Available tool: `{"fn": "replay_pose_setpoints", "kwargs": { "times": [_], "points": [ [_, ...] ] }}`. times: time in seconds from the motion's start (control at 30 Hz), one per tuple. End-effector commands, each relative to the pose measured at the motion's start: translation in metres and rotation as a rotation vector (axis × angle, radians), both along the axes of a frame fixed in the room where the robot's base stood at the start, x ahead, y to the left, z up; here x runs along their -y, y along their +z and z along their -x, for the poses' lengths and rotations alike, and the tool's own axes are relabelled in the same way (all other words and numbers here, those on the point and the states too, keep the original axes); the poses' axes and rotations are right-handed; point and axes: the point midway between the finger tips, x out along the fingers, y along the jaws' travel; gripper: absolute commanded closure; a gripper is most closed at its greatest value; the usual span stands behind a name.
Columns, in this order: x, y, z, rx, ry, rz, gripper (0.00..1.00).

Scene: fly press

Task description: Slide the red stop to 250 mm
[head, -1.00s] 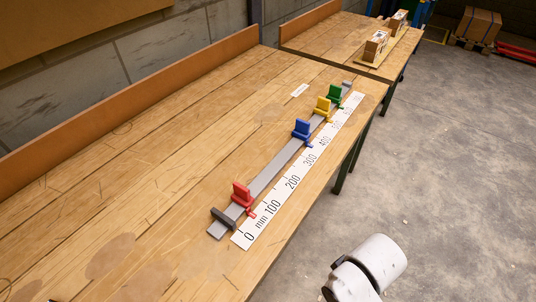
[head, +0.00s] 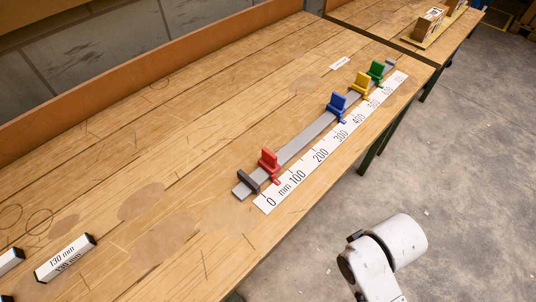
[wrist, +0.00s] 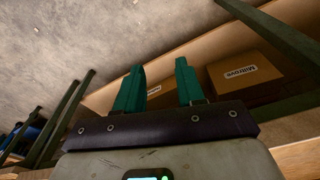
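The red stop (head: 268,160) stands upright on the grey rail (head: 300,141) near its front end, beside the dark end block (head: 248,180). Its small pointer lies between the 0 and 100 marks of the white mm scale (head: 320,153). The blue stop (head: 336,104), yellow stop (head: 361,83) and green stop (head: 376,70) sit farther up the rail. My gripper (wrist: 160,85) shows in the wrist view with its two teal fingers apart and nothing between them. It is away from the stops; the head view shows only a white part of my arm, right of the bench.
A block marked 130 mm (head: 65,257) lies at the bench's near left, with another block partly in view. The wrist view shows a cardboard box (wrist: 243,72) on a shelf and dark green legs. Open floor lies right of the bench.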

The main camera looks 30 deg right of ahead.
Motion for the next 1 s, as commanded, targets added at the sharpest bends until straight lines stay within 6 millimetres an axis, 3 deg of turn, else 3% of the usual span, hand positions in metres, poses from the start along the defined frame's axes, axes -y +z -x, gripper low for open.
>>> {"fn": "replay_pose_setpoints", "kwargs": {
  "times": [0.2, 0.37, 0.47, 0.53, 0.7, 0.8, 1.0],
  "points": [
    [-0.005, 0.085, -0.04, 0.129, 0.014, -0.003, 0.62],
    [-0.011, 0.144, -0.08, 0.253, 0.044, -0.015, 0.62],
    [-0.019, 0.172, -0.113, 0.349, 0.093, -0.032, 0.62],
    [-0.029, 0.187, -0.146, 0.439, 0.154, -0.055, 0.62],
    [-0.049, 0.182, -0.205, 0.602, 0.284, -0.097, 0.62],
    [-0.055, 0.181, -0.222, 0.653, 0.322, -0.108, 0.62],
    [-0.06, 0.173, -0.236, 0.674, 0.337, -0.112, 0.62]
  ]
}}
